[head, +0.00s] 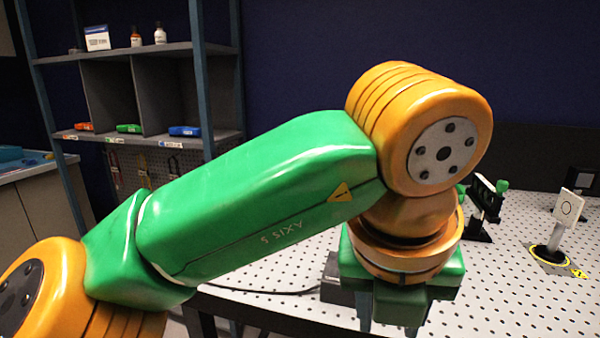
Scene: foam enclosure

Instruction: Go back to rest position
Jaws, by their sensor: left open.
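My left arm (255,195) comes in from the left and fills the middle of the head view, in green and orange. Its wrist bends down at the orange joint. My left gripper (390,322) hangs below the wrist, pointing down over the near-left edge of the perforated table (500,290). It is open, and I see nothing held in it. The wrist hides part of the gripper, and its fingertips reach near the bottom of the picture. My right gripper does not show.
On the table at right stand a black mount (483,205) with green parts and a white square target (568,207) on a post with a yellow-ringed base. A shelf unit (160,70) with bottles and small coloured bins stands at back left. A cable (262,291) runs near the table edge.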

